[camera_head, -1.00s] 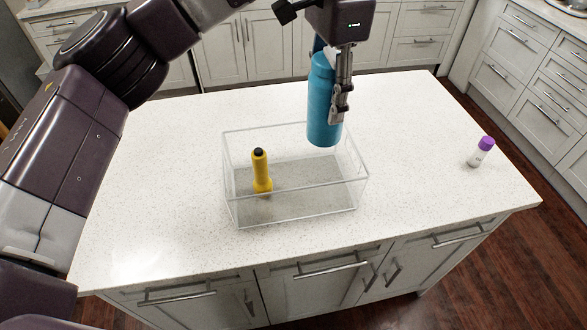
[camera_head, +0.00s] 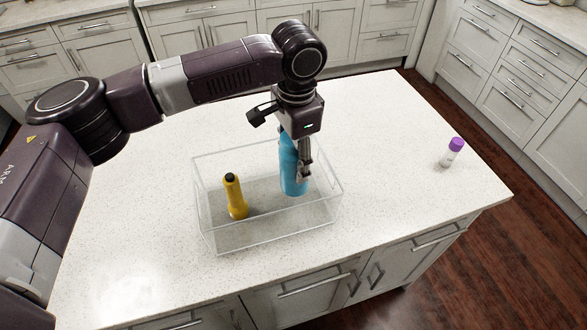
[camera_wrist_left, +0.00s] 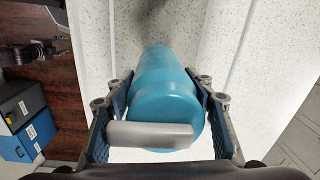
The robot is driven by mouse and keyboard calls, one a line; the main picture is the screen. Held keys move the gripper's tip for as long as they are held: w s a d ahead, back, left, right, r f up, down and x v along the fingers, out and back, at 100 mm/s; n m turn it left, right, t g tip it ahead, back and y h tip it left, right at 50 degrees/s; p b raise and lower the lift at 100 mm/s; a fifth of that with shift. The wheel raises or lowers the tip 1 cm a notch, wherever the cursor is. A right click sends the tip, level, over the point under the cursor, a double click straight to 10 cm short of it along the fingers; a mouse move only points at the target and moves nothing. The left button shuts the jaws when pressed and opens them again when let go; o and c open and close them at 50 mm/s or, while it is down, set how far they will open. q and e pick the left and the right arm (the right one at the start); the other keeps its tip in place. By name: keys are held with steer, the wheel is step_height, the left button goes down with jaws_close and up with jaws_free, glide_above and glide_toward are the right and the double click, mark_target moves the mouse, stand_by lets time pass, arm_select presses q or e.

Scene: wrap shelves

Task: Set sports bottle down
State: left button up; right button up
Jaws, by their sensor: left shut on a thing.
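The blue sports bottle (camera_head: 292,172) is upright inside the clear bin (camera_head: 271,229), in its right part. My left gripper (camera_head: 303,170) points down and is shut around the bottle's upper body. The left wrist view shows the bottle (camera_wrist_left: 165,85) between the two fingers (camera_wrist_left: 160,112), with a grey handle across its top. Whether the bottle's base touches the bin floor cannot be told. My right gripper is not in view.
A yellow bottle-shaped thing (camera_head: 236,197) with a black top stands in the bin's left part. A white bottle with a purple cap (camera_head: 453,152) stands at the counter's right. The speckled white counter (camera_head: 390,150) is otherwise clear.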

mark_target(294, 174)
arm_select(q)
steer(key=shift+f, duration=0.2)
step_height(294, 174, down, 3)
steer(key=shift+s+f+p, duration=0.15)
steer(key=shift+f+p, duration=0.05)
steer(key=shift+p, duration=0.25)
steer(key=shift+f, duration=0.3)
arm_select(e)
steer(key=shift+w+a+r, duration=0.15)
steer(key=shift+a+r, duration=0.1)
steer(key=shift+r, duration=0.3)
arm_select(q)
steer(key=shift+f, duration=0.15)
steer(key=o, duration=1.4)
